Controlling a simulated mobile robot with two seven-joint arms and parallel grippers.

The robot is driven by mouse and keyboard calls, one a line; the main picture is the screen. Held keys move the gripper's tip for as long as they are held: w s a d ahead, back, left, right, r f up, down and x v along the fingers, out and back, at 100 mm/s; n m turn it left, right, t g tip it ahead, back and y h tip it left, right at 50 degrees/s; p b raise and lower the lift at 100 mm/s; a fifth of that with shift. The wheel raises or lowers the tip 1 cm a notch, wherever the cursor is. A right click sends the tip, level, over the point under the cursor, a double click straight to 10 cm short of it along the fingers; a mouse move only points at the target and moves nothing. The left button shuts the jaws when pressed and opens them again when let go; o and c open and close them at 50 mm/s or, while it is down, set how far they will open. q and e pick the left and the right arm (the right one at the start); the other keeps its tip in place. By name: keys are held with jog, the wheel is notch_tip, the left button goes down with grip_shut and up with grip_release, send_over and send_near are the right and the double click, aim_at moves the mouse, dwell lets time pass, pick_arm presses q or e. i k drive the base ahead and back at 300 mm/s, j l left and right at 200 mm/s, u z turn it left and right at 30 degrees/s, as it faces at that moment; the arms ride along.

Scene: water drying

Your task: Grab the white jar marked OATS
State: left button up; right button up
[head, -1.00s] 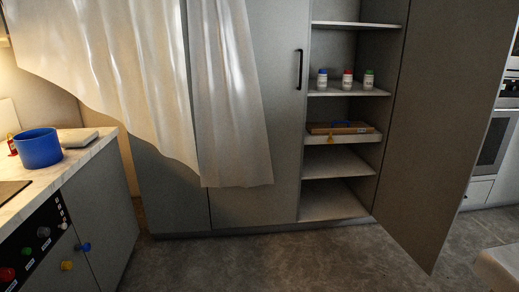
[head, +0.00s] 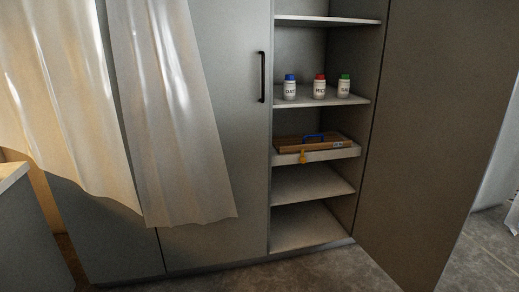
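The white jar marked OATS (head: 290,90) has a blue lid and stands upright on a shelf of the open tall cabinet. It is the leftmost of three similar white jars. The middle jar (head: 319,89) has a red lid, and the right jar (head: 343,88) has a green lid; their labels are too small to read surely. The jars stand apart from each other. Neither of my grippers shows in the head view.
The jar shelf (head: 325,101) is otherwise bare. Below it, a shallow drawer (head: 320,156) holds a brown case. The open cabinet door (head: 440,130) stands on the right. A curtain (head: 170,120) hangs over the closed door on the left. Grey floor (head: 290,272) in front is clear.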

aim_at(290, 86)
jog(key=i+l+z, duration=0.15)
jog(key=i+l, duration=0.45)
jog(key=i+j+z, duration=0.1)
jog(key=i, duration=0.25)
jog(key=i+j, duration=0.3)
jog(key=i+l+z, duration=0.15)
jog(key=i, duration=0.35)
jog(key=i+l+z, duration=0.15)
jog(key=i, duration=0.3)
jog(key=l, duration=0.1)
